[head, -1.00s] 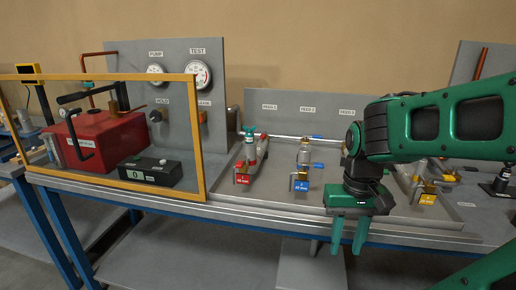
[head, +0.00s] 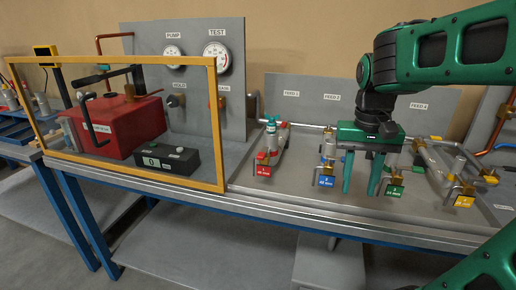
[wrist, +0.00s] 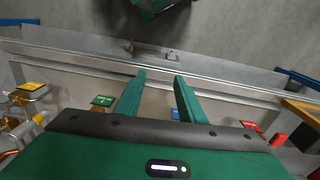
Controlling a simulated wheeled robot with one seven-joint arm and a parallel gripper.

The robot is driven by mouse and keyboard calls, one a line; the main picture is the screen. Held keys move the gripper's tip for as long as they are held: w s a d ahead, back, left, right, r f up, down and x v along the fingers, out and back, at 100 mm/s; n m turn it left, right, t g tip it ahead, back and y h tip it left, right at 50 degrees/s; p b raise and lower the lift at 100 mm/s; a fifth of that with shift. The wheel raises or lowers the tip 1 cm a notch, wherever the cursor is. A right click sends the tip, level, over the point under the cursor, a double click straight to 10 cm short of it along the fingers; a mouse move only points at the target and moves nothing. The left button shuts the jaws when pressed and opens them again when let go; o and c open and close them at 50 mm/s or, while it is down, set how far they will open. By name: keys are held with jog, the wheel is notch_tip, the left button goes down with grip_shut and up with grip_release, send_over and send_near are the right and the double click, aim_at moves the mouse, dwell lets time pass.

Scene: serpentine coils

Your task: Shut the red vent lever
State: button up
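My gripper (head: 362,190) is open and empty, fingers pointing down, between the blue-tagged and green-tagged feed units near the bench front. Its fingers also show apart in the wrist view (wrist: 160,76). The red-tagged feed unit (head: 268,150) stands left of my gripper, with a teal handwheel on top and a small red part (head: 284,125). A red handle (wrist: 279,139) shows at the right of the wrist view, beside a red tag (wrist: 249,125). Another orange-red handle (head: 222,103) is on the grey gauge panel. I cannot read which is the vent lever.
A yellow-framed clear guard (head: 218,130) encloses a red box (head: 120,128) and a black display unit (head: 165,161) at left. Blue (head: 325,181), green (head: 395,192) and yellow (head: 464,201) tags mark the other feed units. Open floor lies before the bench.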

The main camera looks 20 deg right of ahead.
jog(key=w+a+r, duration=0.5)
jog(key=w+r, duration=0.1)
jog(key=w, duration=0.4)
send_near(261, 154)
jog(key=shift+y, duration=0.3)
notch_tip(261, 154, down, 8)
jog(key=shift+s+d+r, duration=0.15)
grip_shut()
